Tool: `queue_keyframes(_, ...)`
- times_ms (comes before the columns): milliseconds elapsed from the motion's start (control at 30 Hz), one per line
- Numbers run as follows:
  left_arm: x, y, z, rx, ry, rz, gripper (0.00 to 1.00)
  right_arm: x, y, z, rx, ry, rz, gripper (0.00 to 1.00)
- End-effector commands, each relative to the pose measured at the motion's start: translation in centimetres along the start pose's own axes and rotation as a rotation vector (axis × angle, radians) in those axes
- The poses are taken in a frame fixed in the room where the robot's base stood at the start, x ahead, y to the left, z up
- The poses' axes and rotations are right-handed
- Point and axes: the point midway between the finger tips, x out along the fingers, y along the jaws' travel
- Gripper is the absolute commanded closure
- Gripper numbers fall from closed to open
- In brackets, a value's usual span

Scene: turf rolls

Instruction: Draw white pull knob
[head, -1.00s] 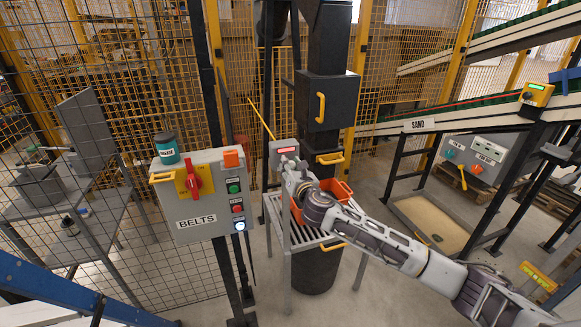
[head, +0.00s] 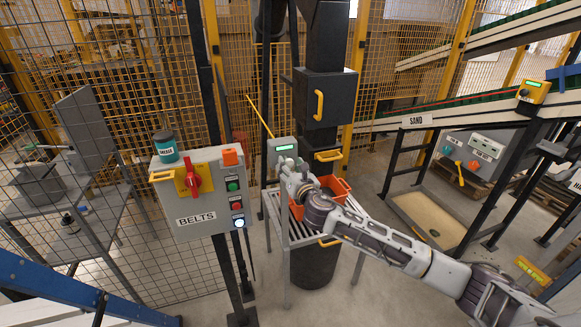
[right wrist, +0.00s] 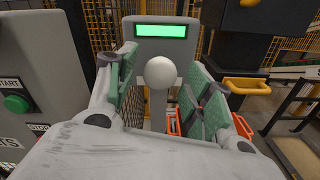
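The white pull knob (right wrist: 160,72) is a round white ball on the front of a grey box (right wrist: 165,50) with a lit green display (right wrist: 160,30). In the right wrist view my right gripper (right wrist: 164,88) is open, with one green-padded finger on each side of the knob. Gaps show between the knob and both pads. My left gripper is not in view.
Behind my gripper are an orange crate (head: 335,187) on a slatted stand and a black hopper (head: 325,97) with yellow handles.

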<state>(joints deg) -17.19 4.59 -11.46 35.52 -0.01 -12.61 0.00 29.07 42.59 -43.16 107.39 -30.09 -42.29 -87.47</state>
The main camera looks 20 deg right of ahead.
Motion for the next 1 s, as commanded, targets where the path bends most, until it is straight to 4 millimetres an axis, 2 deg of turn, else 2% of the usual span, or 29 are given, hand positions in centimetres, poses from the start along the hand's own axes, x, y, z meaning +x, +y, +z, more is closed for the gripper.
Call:
queue_keyframes(333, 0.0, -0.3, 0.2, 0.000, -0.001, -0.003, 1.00, 0.0, 0.0, 0.1, 0.000, -0.002, -0.001, 0.46)
queue_keyframes(533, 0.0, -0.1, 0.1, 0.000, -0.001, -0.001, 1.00, -0.7, -0.1, 0.0, -0.002, -0.001, -0.001, 0.46)
queue_keyframes(1000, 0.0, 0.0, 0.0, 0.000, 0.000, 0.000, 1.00, -5.3, -0.1, 0.0, 0.000, 0.000, 0.000, 0.46)
